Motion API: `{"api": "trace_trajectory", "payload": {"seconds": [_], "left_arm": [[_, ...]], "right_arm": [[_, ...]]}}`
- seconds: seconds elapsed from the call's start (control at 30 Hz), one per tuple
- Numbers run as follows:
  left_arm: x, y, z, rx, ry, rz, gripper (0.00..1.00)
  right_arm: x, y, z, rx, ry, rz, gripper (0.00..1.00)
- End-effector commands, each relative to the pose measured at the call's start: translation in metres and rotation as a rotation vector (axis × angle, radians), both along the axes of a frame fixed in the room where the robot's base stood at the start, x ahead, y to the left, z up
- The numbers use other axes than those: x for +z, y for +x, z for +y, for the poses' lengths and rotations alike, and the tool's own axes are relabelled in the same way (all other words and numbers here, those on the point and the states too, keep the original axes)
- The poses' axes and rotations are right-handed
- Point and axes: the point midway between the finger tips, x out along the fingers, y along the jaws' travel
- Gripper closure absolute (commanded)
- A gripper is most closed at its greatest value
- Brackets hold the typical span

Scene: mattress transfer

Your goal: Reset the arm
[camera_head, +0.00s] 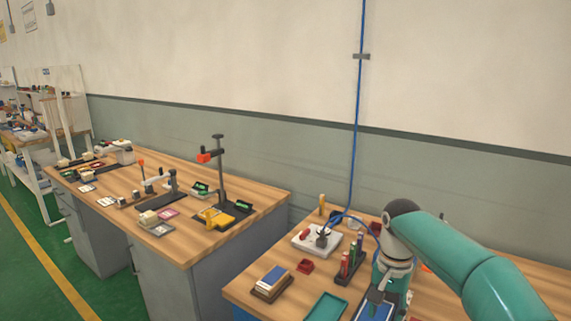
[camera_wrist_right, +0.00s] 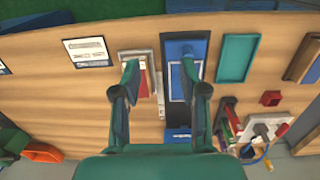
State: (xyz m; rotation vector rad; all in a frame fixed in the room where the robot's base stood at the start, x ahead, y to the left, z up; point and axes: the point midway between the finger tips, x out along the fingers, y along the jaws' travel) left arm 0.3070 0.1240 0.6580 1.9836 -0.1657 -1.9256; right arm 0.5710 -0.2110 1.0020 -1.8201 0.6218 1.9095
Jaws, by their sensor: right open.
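My right arm, teal, reaches in from the right in the head view and points down over the near workbench. Its gripper (camera_head: 376,297) is at the lower edge there, partly cut off. In the right wrist view the two fingers of my right gripper (camera_wrist_right: 159,72) are spread apart with nothing held between them. A blue pad in a framed tray (camera_wrist_right: 182,82) lies below the right finger, partly hidden by it. A small frame with a red and white item (camera_wrist_right: 145,78) lies by the left finger. My left gripper is not in view.
The near wooden bench holds a green tray (camera_head: 326,307), a blue-topped block (camera_head: 272,279), a red box (camera_head: 305,266) and a white fixture (camera_head: 316,238) with a blue cable. A second bench (camera_head: 245,203) with several fixtures stands left, across a gap. A wall is behind.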

Motion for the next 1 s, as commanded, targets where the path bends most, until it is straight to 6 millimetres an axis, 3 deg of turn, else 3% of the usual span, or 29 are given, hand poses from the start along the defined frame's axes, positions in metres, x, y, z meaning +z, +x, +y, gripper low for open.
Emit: {"api": "trace_trajectory", "payload": {"seconds": [0.27,0.47,0.57,0.73,0.9,1.0], "left_arm": [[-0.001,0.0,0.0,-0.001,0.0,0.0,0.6],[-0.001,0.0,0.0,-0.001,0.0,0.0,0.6],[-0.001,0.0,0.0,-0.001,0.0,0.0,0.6],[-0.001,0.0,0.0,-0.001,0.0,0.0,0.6],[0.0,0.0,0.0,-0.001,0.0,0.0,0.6],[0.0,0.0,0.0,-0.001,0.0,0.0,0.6]], "right_arm": [[-0.073,-0.037,-0.014,-0.008,0.004,0.193,0.57],[-0.148,-0.075,-0.008,0.024,0.059,0.308,0.57],[-0.2,-0.109,0.004,0.063,0.122,0.358,0.57],[-0.285,-0.191,0.039,0.144,0.279,0.376,0.57],[-0.328,-0.268,0.075,0.213,0.4,0.29,0.57],[-0.337,-0.297,0.09,0.26,0.426,0.198,0.57]]}}
